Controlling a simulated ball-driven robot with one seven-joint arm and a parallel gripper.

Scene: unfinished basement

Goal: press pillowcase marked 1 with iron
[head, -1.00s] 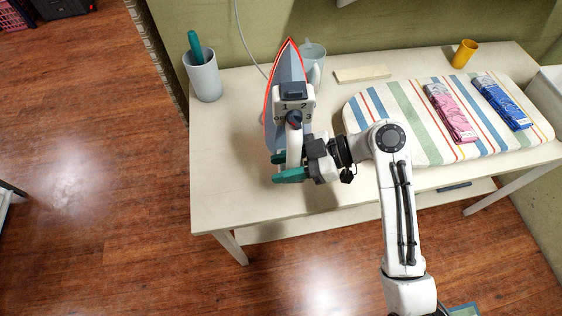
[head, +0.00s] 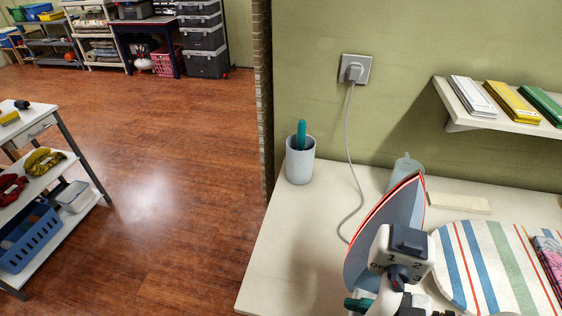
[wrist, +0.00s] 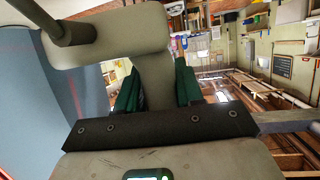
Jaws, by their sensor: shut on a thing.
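The iron (head: 385,240) has a blue-grey plate edged in red and white, and a dial marked OFF, 1, 2 and 3. It stands tip up at the left of the striped ironing pad (head: 490,262). My gripper (head: 362,304), with green fingers, is shut on the iron's handle at the bottom of the head view. In the wrist view my gripper (wrist: 158,88) shows its fingers around the pale handle (wrist: 110,38). A pink folded cloth (head: 549,256) lies on the pad, cut off at the right edge. I cannot read a number on it.
A grey cup (head: 300,163) with a green-handled tool stands at the table's back left. A pale blue jug (head: 404,168) is behind the iron. A grey cord runs down from the wall socket (head: 355,71).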

